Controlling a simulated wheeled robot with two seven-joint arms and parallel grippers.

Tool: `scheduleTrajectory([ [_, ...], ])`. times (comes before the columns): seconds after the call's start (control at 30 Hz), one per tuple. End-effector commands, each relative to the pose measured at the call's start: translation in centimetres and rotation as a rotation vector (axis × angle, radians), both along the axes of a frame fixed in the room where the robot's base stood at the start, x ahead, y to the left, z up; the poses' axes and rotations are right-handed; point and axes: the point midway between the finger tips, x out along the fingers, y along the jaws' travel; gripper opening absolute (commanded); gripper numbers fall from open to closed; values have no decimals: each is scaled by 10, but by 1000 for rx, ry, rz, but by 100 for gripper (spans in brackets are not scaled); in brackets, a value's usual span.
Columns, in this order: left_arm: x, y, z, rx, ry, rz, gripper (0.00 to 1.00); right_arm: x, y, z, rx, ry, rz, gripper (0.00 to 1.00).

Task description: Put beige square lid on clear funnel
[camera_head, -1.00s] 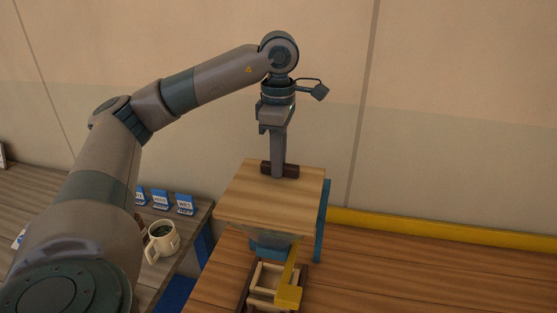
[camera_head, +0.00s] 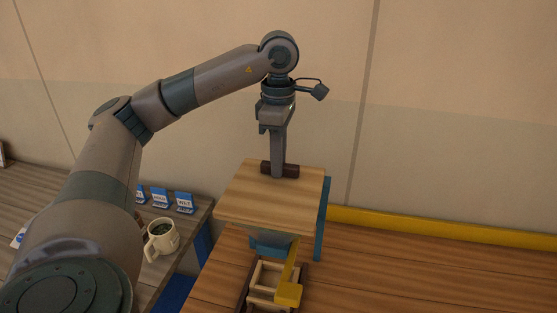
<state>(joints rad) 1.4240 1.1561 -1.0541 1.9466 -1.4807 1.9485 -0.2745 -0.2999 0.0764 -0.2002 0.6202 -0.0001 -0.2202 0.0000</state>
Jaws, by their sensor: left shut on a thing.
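The beige square lid (camera_head: 265,201) is a flat wooden board with a dark brown handle (camera_head: 293,171) on its top near the far edge. My left gripper (camera_head: 278,172) points down and is shut on this handle. The lid lies roughly level over a blue stand (camera_head: 322,225). A bluish body (camera_head: 270,243) shows just under the lid's front edge; it may be the funnel, but the lid hides most of it. I cannot tell whether the lid touches what is under it. My right gripper is not in view.
A mug (camera_head: 161,239) and several blue-and-white cards (camera_head: 184,203) stand on the grey side table at left. The brown table (camera_head: 430,275) is clear at right, with a yellow rail (camera_head: 440,231) behind.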

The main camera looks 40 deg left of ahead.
Motion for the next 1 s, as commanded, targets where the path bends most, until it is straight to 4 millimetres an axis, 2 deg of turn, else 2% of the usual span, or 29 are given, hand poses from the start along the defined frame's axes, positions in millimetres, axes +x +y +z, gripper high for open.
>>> scheduleTrajectory([
  [0.67,0,0,-4,0,0,0,0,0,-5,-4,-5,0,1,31],
  [0.7,0,0,-4,0,0,0,19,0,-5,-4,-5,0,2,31],
  [0.8,0,0,-4,0,0,0,39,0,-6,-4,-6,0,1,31],
  [1.0,0,0,-5,0,0,0,39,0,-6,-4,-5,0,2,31],
])
